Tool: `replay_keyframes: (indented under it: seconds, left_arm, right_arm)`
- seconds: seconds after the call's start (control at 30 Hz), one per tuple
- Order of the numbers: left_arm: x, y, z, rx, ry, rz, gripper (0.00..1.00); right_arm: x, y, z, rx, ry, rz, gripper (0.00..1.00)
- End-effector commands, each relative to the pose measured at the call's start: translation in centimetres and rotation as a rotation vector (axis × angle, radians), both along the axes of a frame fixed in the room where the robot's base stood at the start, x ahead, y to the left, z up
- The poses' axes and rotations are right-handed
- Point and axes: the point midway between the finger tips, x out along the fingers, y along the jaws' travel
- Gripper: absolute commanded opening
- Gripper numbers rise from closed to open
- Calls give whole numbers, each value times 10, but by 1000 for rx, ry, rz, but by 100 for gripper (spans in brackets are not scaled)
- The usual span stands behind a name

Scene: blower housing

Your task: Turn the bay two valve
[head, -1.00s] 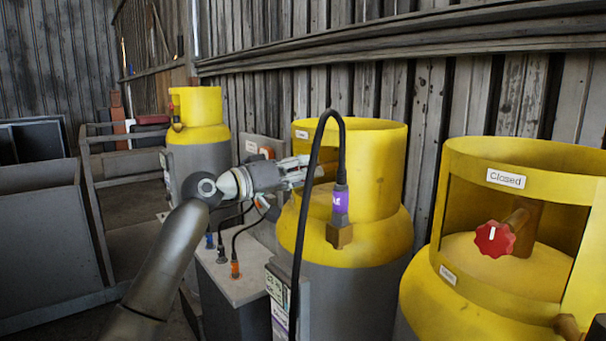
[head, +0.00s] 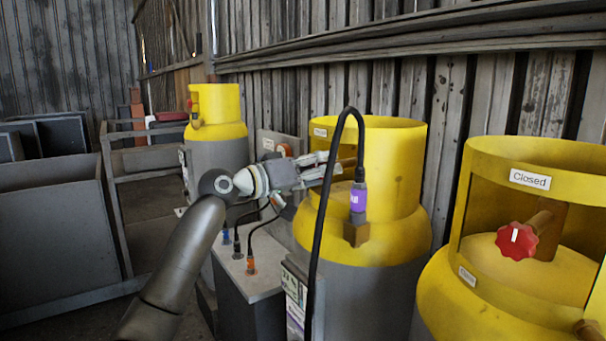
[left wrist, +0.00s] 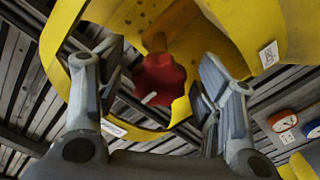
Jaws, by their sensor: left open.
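The middle yellow-topped cylinder (head: 390,185) has an open window in its collar with a brown valve stem inside. My left gripper (head: 325,168) is at that window from the left, its fingers apart. In the left wrist view the red valve knob (left wrist: 158,80) with a white mark sits between and beyond the open fingers (left wrist: 160,95); no contact shows. In the head view the knob is hidden by the gripper. A white label (head: 320,132) is on the collar, too small to read. My right gripper is not in view.
A black hose with a purple connector (head: 357,198) arches in front of the middle cylinder, close to my gripper. A right cylinder (head: 490,265) has a red knob (head: 517,240) and a "Closed" label (head: 530,179). Another cylinder (head: 217,110) stands at the back left. A grey-topped box (head: 240,275) carries several cables.

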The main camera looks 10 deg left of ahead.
Motion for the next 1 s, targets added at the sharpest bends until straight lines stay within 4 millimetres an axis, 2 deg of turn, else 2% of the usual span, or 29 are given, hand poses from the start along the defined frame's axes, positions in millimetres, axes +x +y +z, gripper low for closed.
replay_keyframes:
  seconds: [0.17, 0.6, 0.77, 1.0]
  left_arm:
    - [-15, 17, -1, 2, -1, 2, 62]
    - [-71, 74, -1, 1, 1, 3, 62]
    - [-80, 81, -2, 1, 3, -1, 62]
    - [-81, 83, -1, 1, 2, 0, 62]
  right_arm:
    - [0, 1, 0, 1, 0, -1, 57]
    - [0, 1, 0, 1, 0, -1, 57]
    - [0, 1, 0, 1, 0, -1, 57]
    - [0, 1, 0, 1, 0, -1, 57]
